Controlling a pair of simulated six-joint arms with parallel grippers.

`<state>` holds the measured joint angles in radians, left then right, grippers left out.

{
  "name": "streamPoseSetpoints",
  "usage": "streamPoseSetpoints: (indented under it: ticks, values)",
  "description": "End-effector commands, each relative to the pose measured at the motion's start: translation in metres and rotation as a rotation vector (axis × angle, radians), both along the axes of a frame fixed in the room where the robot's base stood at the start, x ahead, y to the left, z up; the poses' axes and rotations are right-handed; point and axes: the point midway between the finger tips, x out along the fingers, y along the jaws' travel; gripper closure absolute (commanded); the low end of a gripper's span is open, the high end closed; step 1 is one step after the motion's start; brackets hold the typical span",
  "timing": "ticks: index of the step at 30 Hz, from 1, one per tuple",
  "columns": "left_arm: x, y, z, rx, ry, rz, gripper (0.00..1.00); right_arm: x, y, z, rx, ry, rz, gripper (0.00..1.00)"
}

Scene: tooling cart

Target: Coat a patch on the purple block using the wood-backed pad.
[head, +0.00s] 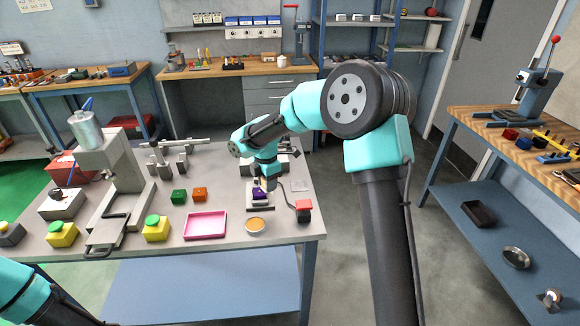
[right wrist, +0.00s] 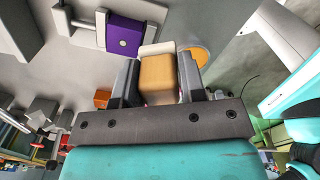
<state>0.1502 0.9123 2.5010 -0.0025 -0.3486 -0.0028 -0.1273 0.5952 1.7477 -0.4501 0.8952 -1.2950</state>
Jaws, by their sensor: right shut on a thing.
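The purple block (head: 259,196) sits in a small grey holder on the grey tabletop, partly hidden behind my right gripper in the head view. In the right wrist view the purple block (right wrist: 123,36) is beyond the fingertips, up and to the left, with a small pale spot on its face. My right gripper (head: 267,182) is shut on the wood-backed pad (right wrist: 158,78), a tan wooden block with a whitish pad at its far end. The pad appears apart from the purple block. My left arm shows at the lower left of the head view; its gripper is out of frame.
A round dish of orange material (head: 255,225) stands in front of the purple block. A pink tray (head: 205,225), a green block (head: 179,196) and an orange block (head: 199,194) are to the left. A red-and-black item (head: 304,211) is at the right table edge.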

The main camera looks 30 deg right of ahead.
Motion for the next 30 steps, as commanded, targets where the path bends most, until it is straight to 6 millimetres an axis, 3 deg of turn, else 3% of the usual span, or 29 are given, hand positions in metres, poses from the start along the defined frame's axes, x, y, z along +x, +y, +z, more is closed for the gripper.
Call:
streamPoseSetpoints:
  ticks: [1,3,9,30]
  values:
    - [0.0,0.0,0.0,0.0,0.0,0.0,0.22,-0.01,0.02,-0.001,0.0,0.002,0.064,0.82]
    - [0.0,0.0,0.0,0.0,0.0,0.0,0.22,-0.023,0.041,-0.003,-0.001,0.002,0.143,0.82]
    - [0.0,0.0,0.0,0.0,0.0,0.0,0.22,-0.049,0.077,-0.007,-0.002,0.001,0.289,0.82]
    - [0.0,0.0,0.0,0.0,0.0,0.0,0.22,-0.053,0.082,-0.017,-0.001,0.002,0.312,0.82]
